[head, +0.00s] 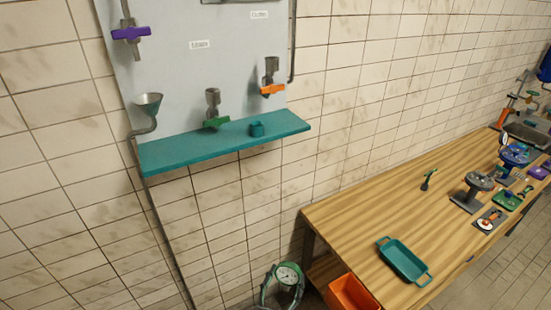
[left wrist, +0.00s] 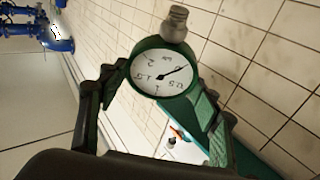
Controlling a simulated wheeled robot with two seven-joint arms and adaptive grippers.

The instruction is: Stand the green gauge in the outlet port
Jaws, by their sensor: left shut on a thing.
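The green gauge (head: 289,274) with a round white dial is low in the head view, in front of the tiled wall. My left gripper (head: 284,283) is shut on it, with a finger on each side of its round body. In the left wrist view the gauge (left wrist: 162,72) sits between the fingers of my left gripper (left wrist: 158,85), its metal stem pointing to the top of the picture, away from the palm. The outlet port (head: 271,66) is a grey fitting above an orange valve handle, below a small blurred label. The gauge is well below and apart from it. My right gripper is not in view.

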